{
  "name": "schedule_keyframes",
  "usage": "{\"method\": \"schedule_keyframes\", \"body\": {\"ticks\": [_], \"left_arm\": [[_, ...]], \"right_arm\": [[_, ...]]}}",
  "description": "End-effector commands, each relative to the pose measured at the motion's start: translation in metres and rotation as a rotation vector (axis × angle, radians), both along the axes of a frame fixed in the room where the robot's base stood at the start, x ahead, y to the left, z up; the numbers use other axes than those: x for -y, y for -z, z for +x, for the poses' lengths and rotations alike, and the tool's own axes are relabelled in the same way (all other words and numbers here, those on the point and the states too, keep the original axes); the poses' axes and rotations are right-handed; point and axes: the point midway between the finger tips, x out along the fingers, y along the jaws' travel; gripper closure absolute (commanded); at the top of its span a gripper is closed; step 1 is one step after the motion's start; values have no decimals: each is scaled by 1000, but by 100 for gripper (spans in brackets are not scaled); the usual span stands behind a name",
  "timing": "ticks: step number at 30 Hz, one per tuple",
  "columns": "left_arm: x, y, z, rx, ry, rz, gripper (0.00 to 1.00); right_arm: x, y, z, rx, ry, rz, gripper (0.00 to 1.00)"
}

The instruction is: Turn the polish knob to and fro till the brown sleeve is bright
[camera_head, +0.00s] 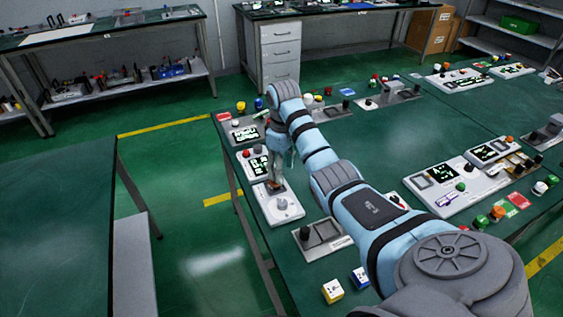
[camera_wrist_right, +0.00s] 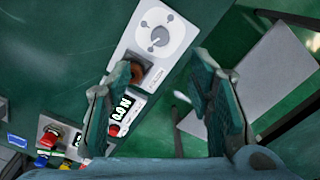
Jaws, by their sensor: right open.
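A white panel (camera_head: 287,213) stands at the left edge of the green table. It carries a pale round knob (camera_head: 282,204), which I take for the polish knob; its round dial also shows in the right wrist view (camera_wrist_right: 159,37). A dull brown round piece (camera_wrist_right: 138,71), probably the brown sleeve, sits on the same panel, partly behind a fingertip in the wrist view. My right gripper (camera_head: 275,182) points down over the panel's far end, beside the knob. My left gripper is out of view.
A small display panel (camera_head: 256,164) lies just beyond the white panel. A grey device with a black knob (camera_head: 305,233) stands to the right.

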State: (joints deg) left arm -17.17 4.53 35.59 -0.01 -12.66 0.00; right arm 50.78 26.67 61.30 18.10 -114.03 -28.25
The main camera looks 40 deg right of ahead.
Motion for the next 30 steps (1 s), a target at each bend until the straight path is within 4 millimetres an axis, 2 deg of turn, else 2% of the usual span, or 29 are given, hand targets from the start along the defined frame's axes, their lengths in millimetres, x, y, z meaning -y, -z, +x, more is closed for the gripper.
{"method": "schedule_keyframes", "body": {"ticks": [5,12,16,21,27,30], "left_arm": [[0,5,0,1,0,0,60],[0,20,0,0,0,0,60],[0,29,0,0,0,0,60],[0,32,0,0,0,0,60],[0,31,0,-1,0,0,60],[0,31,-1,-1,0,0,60]], "right_arm": [[-1,32,-1,-6,26,2,52],[-1,104,-1,-5,24,3,52],[-1,131,-1,-3,23,1,52],[0,144,-1,-2,23,0,52],[0,143,-1,-1,22,0,52],[0,143,-1,-1,22,0,67]]}}
